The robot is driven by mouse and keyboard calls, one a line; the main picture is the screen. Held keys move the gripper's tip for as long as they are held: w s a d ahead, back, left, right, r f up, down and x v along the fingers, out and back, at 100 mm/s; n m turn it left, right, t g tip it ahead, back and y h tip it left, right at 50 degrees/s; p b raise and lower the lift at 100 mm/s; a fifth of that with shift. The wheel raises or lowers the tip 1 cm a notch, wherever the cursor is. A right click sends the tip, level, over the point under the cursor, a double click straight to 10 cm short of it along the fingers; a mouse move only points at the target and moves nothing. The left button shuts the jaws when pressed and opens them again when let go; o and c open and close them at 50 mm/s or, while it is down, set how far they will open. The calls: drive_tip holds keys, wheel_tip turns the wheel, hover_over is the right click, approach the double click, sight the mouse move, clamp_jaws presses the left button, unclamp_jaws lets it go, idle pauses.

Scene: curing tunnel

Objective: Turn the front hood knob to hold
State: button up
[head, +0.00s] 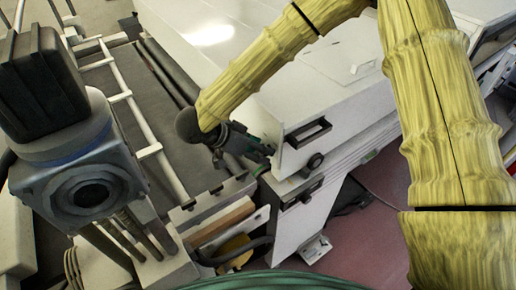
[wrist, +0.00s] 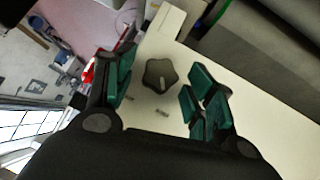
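The hood (head: 345,65) is a long pale box. A black round knob (head: 315,161) sits on its end face, below a black handle. In the wrist view, a dark star-shaped knob (wrist: 159,75) with a light pointer line stands on a cream panel. I take it for the same knob, though the views do not make this certain. My gripper (head: 268,151) is left of the end face in the head view. In the wrist view its green-padded fingers are spread on either side of the knob, with visible gaps; it holds nothing.
The black handle (head: 307,132) is on the hood's end face, close above the knob. Two small pegs or marks (wrist: 162,113) lie near the knob in the wrist view. A dark conveyor bed with a white rail (head: 130,95) runs along the left.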

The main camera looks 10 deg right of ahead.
drive_tip(key=c, duration=0.9)
drive_tip(key=shift+o, duration=0.2)
drive_tip(key=shift+s+d+m+t+y+b, duration=0.15)
drive_tip(key=shift+m+t+y+b, duration=0.65)
drive_tip(key=shift+t, duration=0.8)
drive_tip(key=o, duration=1)
drive_tip(key=shift+s, duration=0.1)
drive_tip(key=v, duration=1.2)
drive_tip(key=shift+a+f, duration=0.1)
drive_tip(key=shift+a, duration=0.1)
